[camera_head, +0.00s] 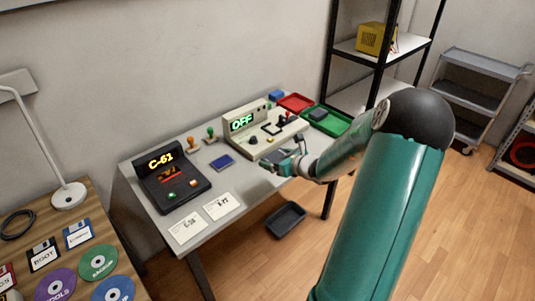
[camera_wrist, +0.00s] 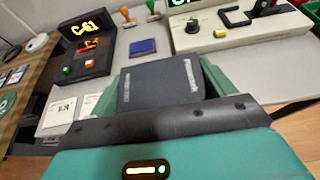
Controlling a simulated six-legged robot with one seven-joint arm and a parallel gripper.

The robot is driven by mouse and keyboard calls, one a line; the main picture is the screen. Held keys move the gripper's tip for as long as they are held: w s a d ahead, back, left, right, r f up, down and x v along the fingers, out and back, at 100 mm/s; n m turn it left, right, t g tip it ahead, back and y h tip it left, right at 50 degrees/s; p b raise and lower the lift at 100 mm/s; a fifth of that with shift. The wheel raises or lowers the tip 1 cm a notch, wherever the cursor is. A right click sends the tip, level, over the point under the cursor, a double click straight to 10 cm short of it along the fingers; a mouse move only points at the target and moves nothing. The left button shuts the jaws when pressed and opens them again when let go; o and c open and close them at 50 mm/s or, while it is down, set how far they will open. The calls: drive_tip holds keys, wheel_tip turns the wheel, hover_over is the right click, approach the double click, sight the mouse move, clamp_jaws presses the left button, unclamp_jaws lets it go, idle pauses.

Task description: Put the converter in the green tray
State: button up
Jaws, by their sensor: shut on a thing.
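My gripper (camera_head: 288,160) is shut on a dark, flat box with pale lettering, which I take to be the converter (camera_wrist: 160,86). In the wrist view green fingers flank its left and right sides. In the head view the gripper is above the front right part of the grey table, and the held box shows only as a small dark shape. The green tray (camera_head: 342,127) is at the table's far right end, beyond my gripper. A dark block (camera_head: 318,114) lies in it.
A red tray (camera_head: 295,103) is beside the green one. A beige console reading OFF (camera_head: 262,135) stands between gripper and wall. A black console reading C-61 (camera_head: 172,180), stamps, a blue pad (camera_head: 222,162) and cards occupy the left. A black bin (camera_head: 286,220) is on the floor.

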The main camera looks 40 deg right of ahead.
drive_tip(key=shift+s+r, duration=0.2)
drive_tip(key=shift+s, duration=0.05)
drive_tip(key=shift+w+f, duration=0.1)
drive_tip(key=shift+w, duration=0.05)
drive_tip(key=a+f+n+y, duration=0.1)
drive_tip(key=a+f, duration=0.1)
drive_tip(key=a, duration=0.8)
drive_tip(key=w+a+f+n+g+y, duration=0.1)
drive_tip(key=a+f+n+y, duration=0.1)
drive_tip(key=a, duration=0.9)
drive_tip(key=a+f+n+y, duration=0.1)
drive_tip(key=a+f+y, duration=0.1)
drive_tip(key=a, duration=0.9)
drive_tip(key=shift+w+f+n, duration=0.25)
drive_tip(key=shift+w+n, duration=0.05)
drive_tip(key=shift+w, duration=0.05)
drive_tip(key=shift+r, duration=0.25)
wheel_tip(320, 180, up, 12)
drive_tip(key=w+m+h, duration=0.2)
drive_tip(key=shift+w+f+t, duration=0.15)
drive_tip(key=shift+f+t, duration=0.05)
drive_tip(key=shift+t, duration=0.1)
